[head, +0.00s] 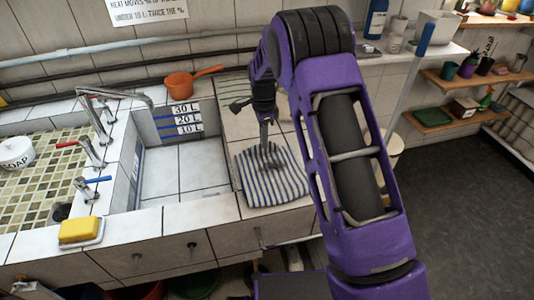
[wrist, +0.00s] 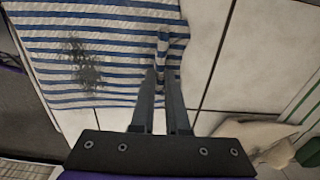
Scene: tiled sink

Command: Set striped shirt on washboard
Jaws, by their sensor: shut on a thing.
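The blue-and-white striped shirt (head: 272,188) lies flat and folded on the tiled counter to the right of the sink basin. In the wrist view the shirt (wrist: 115,35) shows a dark stain. My gripper (head: 266,150) reaches down onto the shirt. In the wrist view my gripper (wrist: 166,72) has its fingers close together on a raised fold at the shirt's edge. A pale panel with thin stripes (head: 236,90) lies on the counter behind the shirt. I cannot tell whether it is the washboard.
The tiled basin (head: 185,170) is left of the shirt, with taps along its left side. An orange pot (head: 180,86) stands behind it. Yellow soap (head: 79,229) sits at the front left. A beige cloth-like thing (wrist: 255,140) lies near my gripper. Shelves (head: 450,120) stand at right.

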